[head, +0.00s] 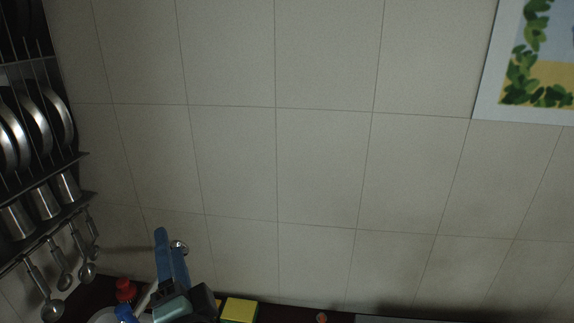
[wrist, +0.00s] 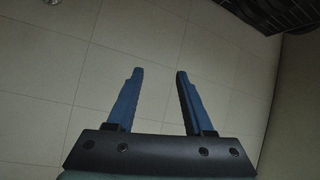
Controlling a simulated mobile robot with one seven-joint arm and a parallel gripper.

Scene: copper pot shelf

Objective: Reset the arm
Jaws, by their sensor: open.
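My gripper (head: 170,255) rises at the lower left of the head view, its blue fingers pointing up in front of the tiled wall. In the wrist view my gripper (wrist: 160,72) shows two blue fingers well apart, with nothing between them. It is open and empty. The wrist view looks past the fingers onto pale tiles, with no object near the fingertips. Most of my arm is below the head view.
A rack (head: 72,157) with pans, metal cups and hanging ladles stands at the left. A yellow sponge (head: 239,310), a red-topped item (head: 125,290) and a small orange item (head: 321,318) are low down. A picture (head: 535,60) hangs upper right. The middle wall is bare.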

